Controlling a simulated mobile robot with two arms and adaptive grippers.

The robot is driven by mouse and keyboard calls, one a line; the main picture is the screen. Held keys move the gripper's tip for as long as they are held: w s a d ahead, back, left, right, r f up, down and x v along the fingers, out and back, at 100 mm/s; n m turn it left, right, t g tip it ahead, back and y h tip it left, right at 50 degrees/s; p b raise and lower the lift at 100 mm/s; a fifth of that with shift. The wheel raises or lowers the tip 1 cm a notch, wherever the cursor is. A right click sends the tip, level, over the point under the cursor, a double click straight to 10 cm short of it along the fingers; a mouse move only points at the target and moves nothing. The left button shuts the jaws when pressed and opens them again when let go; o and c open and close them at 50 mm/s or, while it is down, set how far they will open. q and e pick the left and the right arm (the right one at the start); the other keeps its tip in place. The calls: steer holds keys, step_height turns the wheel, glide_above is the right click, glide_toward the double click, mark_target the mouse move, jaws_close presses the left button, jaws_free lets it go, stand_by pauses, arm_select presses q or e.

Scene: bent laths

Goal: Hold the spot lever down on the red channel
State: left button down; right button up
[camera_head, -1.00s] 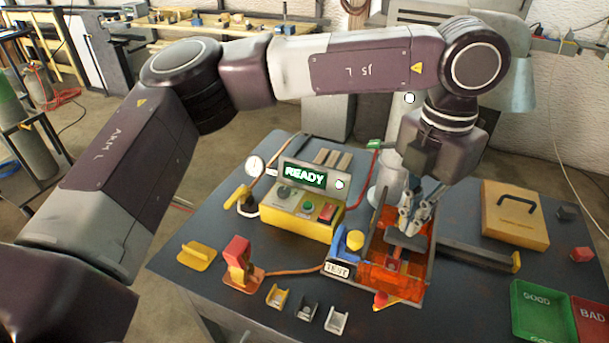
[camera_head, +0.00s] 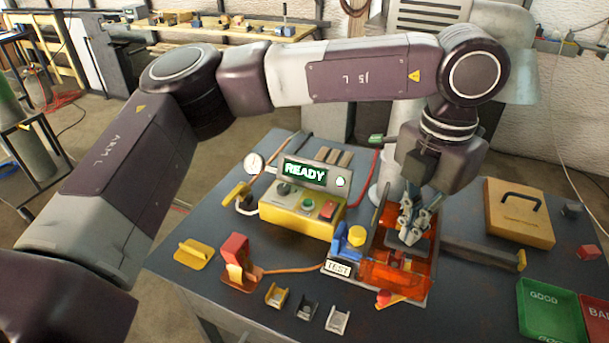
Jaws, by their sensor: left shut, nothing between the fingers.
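My left gripper (camera_head: 409,238) points down into a fixture with orange see-through guards (camera_head: 392,276), and its fingers are shut with nothing between them. The fixture carries a "TEST" label (camera_head: 338,268), a blue bracket (camera_head: 351,241) and a yellow round knob (camera_head: 357,236). The gripper hides part of the fixture's inside, so I cannot tell whether the fingertips touch a lever there. I cannot clearly make out a red channel or the spot lever. A red-topped device (camera_head: 236,255) stands left of the fixture, with a cable towards it. My right gripper is not in view.
A yellow control box (camera_head: 300,216) with a "READY" screen (camera_head: 305,173) stands behind left. Three small U-shaped pieces (camera_head: 307,306) lie along the front. A wooden box (camera_head: 518,214) and green "GOOD" (camera_head: 548,310) and red "BAD" (camera_head: 595,318) trays are at right.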

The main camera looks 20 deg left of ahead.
mark_target(406, 249)
arm_select(q)
steer(key=shift+s+f+b, duration=0.25)
steer(key=shift+f+b, duration=0.65)
steer(key=shift+f, duration=0.1)
steer(key=shift+s+f+b, duration=0.25)
steer(key=shift+f+b, duration=0.6)
steer(key=shift+f, duration=0.1)
steer(key=shift+s+f+b, duration=0.2)
steer(key=shift+f+b, duration=0.3)
steer(key=shift+b, duration=0.1)
steer(key=shift+s+f+b, duration=0.2)
steer(key=shift+f+b, duration=0.25)
steer(key=shift+b, duration=0.1)
steer(key=shift+s+f, duration=0.1)
steer(key=shift+s, duration=0.05)
stand_by(0.8)
steer(key=w+r+p, duration=0.1)
steer(key=r+p, duration=0.1)
steer(key=r, duration=0.1)
steer(key=w+r+p, duration=0.1)
steer(key=r+p, duration=0.2)
steer(key=r, duration=0.1)
steer(key=w+r+p, duration=0.1)
steer(key=r+p, duration=0.1)
steer(key=r, duration=0.2)
steer(key=shift+w+r+p, duration=0.2)
steer(key=shift+r+p, duration=0.05)
steer(key=shift+p, duration=0.15)
stand_by(0.5)
